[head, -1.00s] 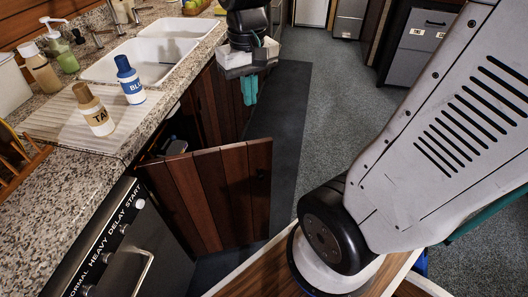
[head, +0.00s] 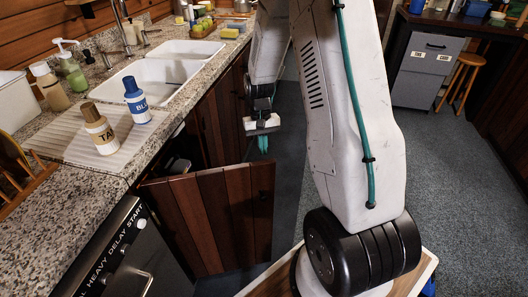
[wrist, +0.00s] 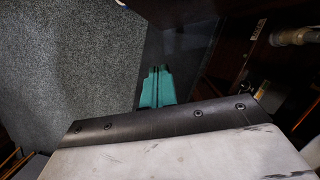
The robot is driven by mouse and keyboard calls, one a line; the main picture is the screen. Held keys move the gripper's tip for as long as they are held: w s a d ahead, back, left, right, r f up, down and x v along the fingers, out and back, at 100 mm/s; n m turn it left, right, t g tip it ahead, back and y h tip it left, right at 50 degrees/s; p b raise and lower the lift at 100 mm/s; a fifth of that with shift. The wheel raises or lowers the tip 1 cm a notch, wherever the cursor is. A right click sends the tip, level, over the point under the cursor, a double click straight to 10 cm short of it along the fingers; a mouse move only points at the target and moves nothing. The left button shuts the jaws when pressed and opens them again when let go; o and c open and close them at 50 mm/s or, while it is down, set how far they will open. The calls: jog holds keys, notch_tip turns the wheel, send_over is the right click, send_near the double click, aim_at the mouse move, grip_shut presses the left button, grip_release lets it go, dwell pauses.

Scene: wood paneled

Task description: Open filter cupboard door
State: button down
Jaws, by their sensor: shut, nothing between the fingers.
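The wooden cupboard door (head: 215,222) under the sink counter stands swung out from the cabinet front in the head view. A small dark knob (head: 262,196) is near its free edge. The cupboard opening (head: 188,150) shows behind it, dark inside. My gripper (head: 263,144) is beyond the door, in front of the lower cabinets, with its teal fingers shut and pointing down. It is apart from the door in the picture. In the wrist view the shut fingers (wrist: 156,88) are over the dark floor mat, with nothing held.
The counter holds a blue-labelled bottle (head: 136,100), a tan-labelled bottle (head: 99,128) and a sink (head: 160,80). A dishwasher (head: 135,250) adjoins the door. In the wrist view a brass-coloured pipe fitting (wrist: 292,36) shows at the right. Grey carpet (head: 450,190) to the right is clear.

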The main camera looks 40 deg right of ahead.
aim_at(267, 174)
jog(key=s+f, duration=0.1)
jog(key=f, duration=0.1)
jog(key=s+a+f, duration=0.1)
jog(key=s+f, duration=0.1)
jog(key=f, duration=0.1)
jog(key=s+a+f, duration=0.1)
jog(key=s+f, duration=0.1)
jog(key=shift+s+a+f, duration=0.15)
jog(key=shift+a+f, duration=0.05)
jog(key=shift+a, duration=0.05)
jog(key=shift+s, duration=0.1)
